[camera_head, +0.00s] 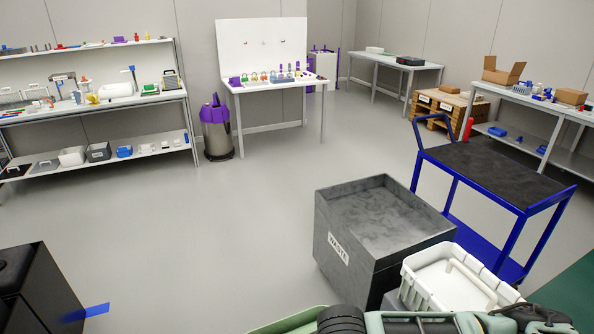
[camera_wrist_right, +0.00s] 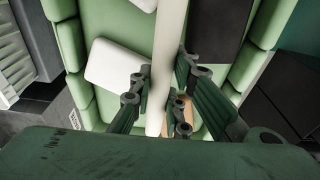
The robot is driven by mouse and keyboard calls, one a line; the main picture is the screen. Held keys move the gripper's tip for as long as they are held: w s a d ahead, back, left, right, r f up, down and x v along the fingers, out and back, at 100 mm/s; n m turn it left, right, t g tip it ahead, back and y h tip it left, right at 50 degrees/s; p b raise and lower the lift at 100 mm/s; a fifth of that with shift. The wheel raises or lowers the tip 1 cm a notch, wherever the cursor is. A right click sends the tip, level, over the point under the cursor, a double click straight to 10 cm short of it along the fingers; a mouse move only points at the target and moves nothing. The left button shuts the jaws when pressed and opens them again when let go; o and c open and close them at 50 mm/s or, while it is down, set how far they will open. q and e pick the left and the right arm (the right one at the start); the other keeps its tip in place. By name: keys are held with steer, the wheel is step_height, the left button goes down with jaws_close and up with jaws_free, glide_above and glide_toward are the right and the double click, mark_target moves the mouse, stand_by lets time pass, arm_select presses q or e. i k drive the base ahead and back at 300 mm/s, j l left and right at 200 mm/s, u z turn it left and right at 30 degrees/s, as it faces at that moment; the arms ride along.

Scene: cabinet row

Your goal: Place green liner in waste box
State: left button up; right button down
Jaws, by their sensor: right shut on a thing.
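The green liner (camera_wrist_right: 75,45) fills much of the right wrist view, with ribbed green walls and a pale bar (camera_wrist_right: 172,35) across its middle. Inside it I see a white block (camera_wrist_right: 115,62), a dark piece and a small tan piece. My right gripper (camera_wrist_right: 160,95) is shut on the bar, fingers on both sides. In the head view only a pale green edge of the liner (camera_head: 290,321) shows at the bottom, partly behind my arm. The grey waste box (camera_head: 385,215), labelled WASTE, is open-topped and stands just beyond. My left gripper is out of view.
A white crate (camera_head: 455,280) sits right of the waste box, close to my arm. A blue cart (camera_head: 490,170) with a black top stands behind it. A dark block (camera_head: 35,285) is at lower left. The floor left of the box is clear.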

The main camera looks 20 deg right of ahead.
mark_target(365, 225)
steer(key=i+z, duration=0.2)
steer(key=i, duration=0.25)
steer(key=i+j+z, duration=0.2)
steer(key=i, duration=0.2)
steer(key=i+j+z, duration=0.15)
steer(key=i, duration=0.3)
steer(key=i+j+z, duration=0.25)
steer(key=i+z, duration=0.2)
steer(key=i+j+z, duration=0.55)
steer(key=j+z, duration=0.3)
steer(key=l, duration=0.1)
